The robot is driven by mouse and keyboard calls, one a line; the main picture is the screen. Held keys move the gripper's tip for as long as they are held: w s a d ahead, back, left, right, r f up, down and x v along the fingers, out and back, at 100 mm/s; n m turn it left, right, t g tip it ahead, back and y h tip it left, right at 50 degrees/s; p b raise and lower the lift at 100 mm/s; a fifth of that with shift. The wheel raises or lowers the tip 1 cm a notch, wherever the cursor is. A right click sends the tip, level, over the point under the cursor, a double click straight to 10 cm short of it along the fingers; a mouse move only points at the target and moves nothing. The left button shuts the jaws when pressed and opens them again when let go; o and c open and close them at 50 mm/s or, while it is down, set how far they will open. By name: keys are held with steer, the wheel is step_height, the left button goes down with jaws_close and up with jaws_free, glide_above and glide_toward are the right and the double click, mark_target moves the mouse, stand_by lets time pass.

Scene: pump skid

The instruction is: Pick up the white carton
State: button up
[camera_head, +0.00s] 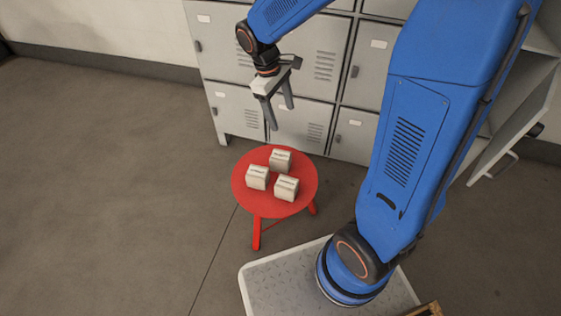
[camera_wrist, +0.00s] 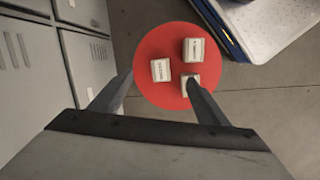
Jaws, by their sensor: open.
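Three similar small white cartons stand on a round red stool (camera_head: 241,191). In the head view one carton (camera_head: 280,160) is at the back, one (camera_head: 257,177) at the left and one (camera_head: 286,188) at the front right. My gripper (camera_head: 280,116) is open and empty, pointing down above the back of the stool, apart from the cartons. In the wrist view the cartons show at the left (camera_wrist: 160,70), the upper right (camera_wrist: 194,51) and the lower right (camera_wrist: 189,79). The right finger partly covers the lower-right carton.
Grey lockers (camera_head: 293,88) stand close behind the stool. At the right a locker door (camera_head: 514,125) hangs open. My arm and base are right of the stool. The floor (camera_head: 110,190) to the left is clear.

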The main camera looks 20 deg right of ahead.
mark_target(279, 154)
steer(key=w+a+f+n+g+h, duration=0.1)
steer(key=w+a+f+n, duration=0.3)
steer(key=f, duration=0.6)
steer(key=shift+m+g+h, duration=0.3)
steer(key=shift+m, duration=0.1)
steer(key=x, duration=0.7)
steer(key=w+x, duration=0.1)
steer(key=x, duration=0.3)
steer(key=shift+a+f, duration=0.25)
steer(key=shift+f, duration=0.3)
steer(key=shift+a+x, duration=0.1)
steer(key=shift+x, duration=1.3)
steer(key=shift+a+x, duration=0.15)
steer(key=shift+x, duration=1.3)
steer(key=c, duration=1.3)
